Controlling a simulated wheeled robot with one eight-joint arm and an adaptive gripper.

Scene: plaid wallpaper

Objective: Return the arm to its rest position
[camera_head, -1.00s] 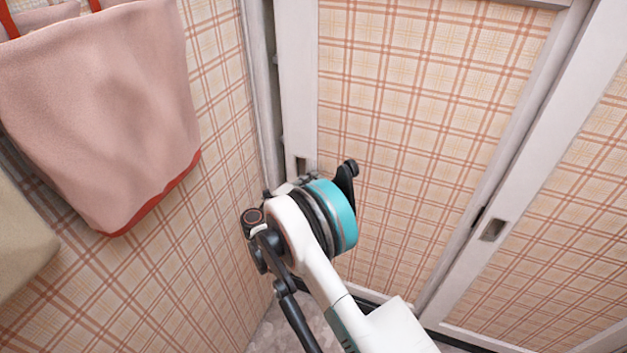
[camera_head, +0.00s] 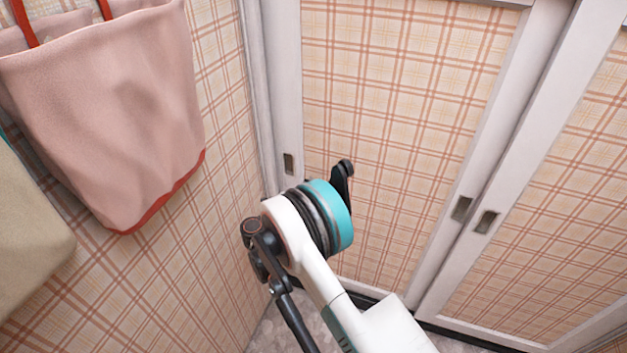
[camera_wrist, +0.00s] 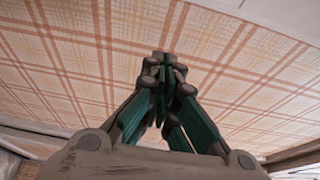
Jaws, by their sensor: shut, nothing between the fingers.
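My arm reaches up from the bottom of the head view, white with a teal band at its wrist. It is folded in front of the left sliding door (camera_head: 400,120). A dark piece sticks up beside the teal band; the fingertips cannot be made out clearly in this view. In the wrist view my gripper (camera_wrist: 165,65) has its green-padded fingers together at the tips, with nothing between them. Plaid surface fills the view beyond the tips, and they appear apart from it.
A right sliding door (camera_head: 560,190) stands beside the left one, each with recessed handles. A pink bag (camera_head: 110,110) with red trim hangs on the left wall, with a beige bag (camera_head: 30,240) below it. A little floor (camera_head: 280,330) shows at the bottom.

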